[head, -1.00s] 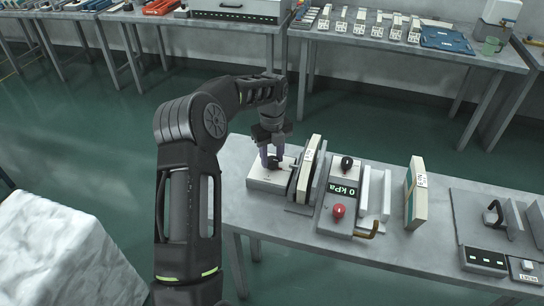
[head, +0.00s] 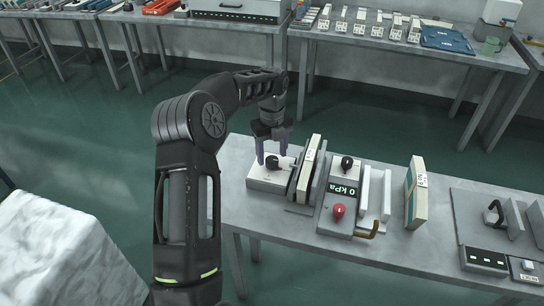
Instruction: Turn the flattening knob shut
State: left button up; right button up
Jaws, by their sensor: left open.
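A black knob (head: 272,162) sits on top of a light box (head: 268,179) at the left end of the near bench. My left gripper (head: 271,158) points down over this box, its two purple-grey fingers apart on either side of the knob and a little raised. It is open and holds nothing. I cannot read which knob is the flattening one. My right gripper is not in view.
An upright cream slab (head: 310,168) stands just right of the knob box. Pale upright plates (head: 375,192), a brass lever (head: 370,231) and another slab (head: 416,192) stand farther right. A fixture with buttons (head: 487,260) is at the right end. The bench front is clear.

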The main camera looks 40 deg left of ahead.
aim_at(272, 159)
pick_arm(q)
notch_tip(272, 159, up, 6)
jog(key=shift+r+b, duration=0.15)
jog(key=shift+b, duration=0.15)
dwell(0.5)
